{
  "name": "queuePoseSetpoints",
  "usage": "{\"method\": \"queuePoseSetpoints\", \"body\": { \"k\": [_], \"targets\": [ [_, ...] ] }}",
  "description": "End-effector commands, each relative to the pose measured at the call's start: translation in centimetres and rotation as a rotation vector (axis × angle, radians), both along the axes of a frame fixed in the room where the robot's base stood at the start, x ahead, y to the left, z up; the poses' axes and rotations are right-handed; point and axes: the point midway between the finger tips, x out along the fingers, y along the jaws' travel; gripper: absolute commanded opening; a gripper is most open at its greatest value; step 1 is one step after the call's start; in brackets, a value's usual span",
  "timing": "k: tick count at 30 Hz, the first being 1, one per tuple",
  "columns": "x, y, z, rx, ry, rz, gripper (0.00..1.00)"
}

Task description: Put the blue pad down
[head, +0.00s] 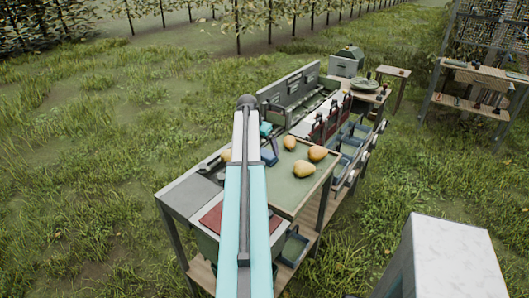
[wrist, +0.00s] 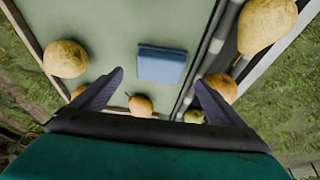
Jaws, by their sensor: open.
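The blue pad (wrist: 162,64) lies flat on the green surface of a tray (wrist: 112,25), close to the tray's dark rim in the wrist view. In the head view a blue patch (head: 269,157) that looks like the pad shows just right of my arm. My gripper (wrist: 159,79) is open above the tray, its two dark fingers spread wide. The pad shows beyond and between the fingertips, with no finger visibly touching it. In the head view my arm hides part of the tray, and I cannot make out the fingers.
Several yellow pears lie on the tray around the pad, one (wrist: 66,59) at the left in the wrist view. Another pear (wrist: 266,24) lies past the rim. The bench holds blue bins (head: 352,132) and a red mat (head: 212,218). Grass surrounds it.

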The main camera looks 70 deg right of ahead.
Motion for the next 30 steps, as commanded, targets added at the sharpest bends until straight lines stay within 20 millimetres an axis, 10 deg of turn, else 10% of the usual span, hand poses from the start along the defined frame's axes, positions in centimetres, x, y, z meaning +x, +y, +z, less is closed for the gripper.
{"method": "queuePoseSetpoints", "body": {
  "k": [13, 30],
  "targets": [
    [0.5, 1.8, 4.4, -0.001, 0.0, 0.0, 0.93],
    [0.6, 2.1, 5.1, 0.0, 0.0, 0.0, 0.93]
  ]
}}
